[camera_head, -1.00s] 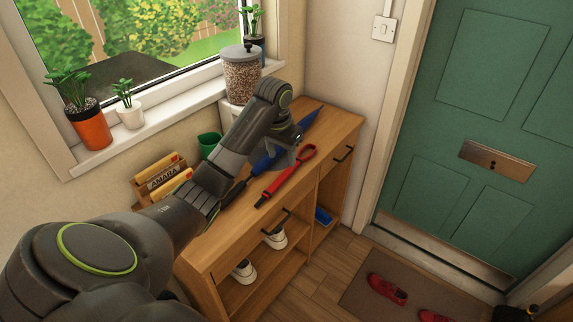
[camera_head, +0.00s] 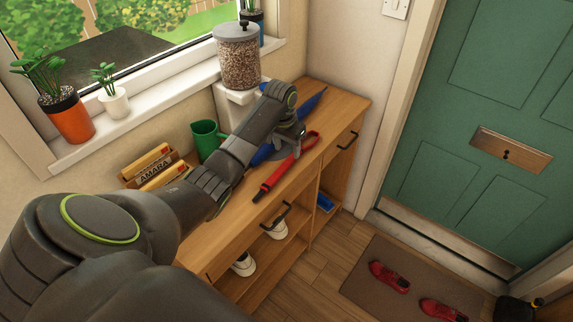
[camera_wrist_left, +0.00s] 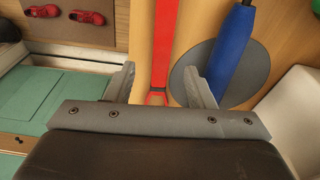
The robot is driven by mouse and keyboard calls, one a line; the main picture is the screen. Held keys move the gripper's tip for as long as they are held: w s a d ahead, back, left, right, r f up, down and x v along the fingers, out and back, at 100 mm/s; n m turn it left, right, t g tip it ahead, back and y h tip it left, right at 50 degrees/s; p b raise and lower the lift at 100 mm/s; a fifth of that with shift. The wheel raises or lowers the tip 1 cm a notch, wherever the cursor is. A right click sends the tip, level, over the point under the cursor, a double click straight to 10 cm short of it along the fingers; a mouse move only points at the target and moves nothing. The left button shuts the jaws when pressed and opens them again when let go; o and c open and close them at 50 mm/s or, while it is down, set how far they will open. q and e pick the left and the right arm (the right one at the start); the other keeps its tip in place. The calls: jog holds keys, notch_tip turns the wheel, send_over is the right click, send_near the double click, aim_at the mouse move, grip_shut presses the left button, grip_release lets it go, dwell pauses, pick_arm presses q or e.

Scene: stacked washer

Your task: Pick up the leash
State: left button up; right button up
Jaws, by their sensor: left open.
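The red leash (camera_head: 275,181) lies on top of the wooden cabinet, with a loop at its far right end. My left gripper (camera_head: 293,150) is over the cabinet top, close beside the leash's far part. In the left wrist view the gripper (camera_wrist_left: 160,84) is open, and the red leash strap (camera_wrist_left: 164,42) runs between its two fingers. The fingers stand apart from the strap on both sides. The gripper is pointed down and my forearm hides part of the cabinet top. My right gripper is not in view.
A blue umbrella-like item (camera_wrist_left: 231,48) lies right beside the leash, over a grey disc (camera_wrist_left: 246,68). Shoes sit on the shelf below. The cabinet's front edge is clear.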

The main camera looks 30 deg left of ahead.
aim_at(287, 162)
pick_arm(q)
jog(key=shift+w+a+f+p, duration=0.1)
jog(key=shift+w+f+p, duration=0.1)
jog(key=shift+f, duration=1.3)
jog(key=shift+w+f+p, duration=0.1)
jog(key=shift+f+p, duration=0.05)
jog(key=shift+f, duration=1.3)
grip_shut()
jog(key=shift+r, duration=0.1)
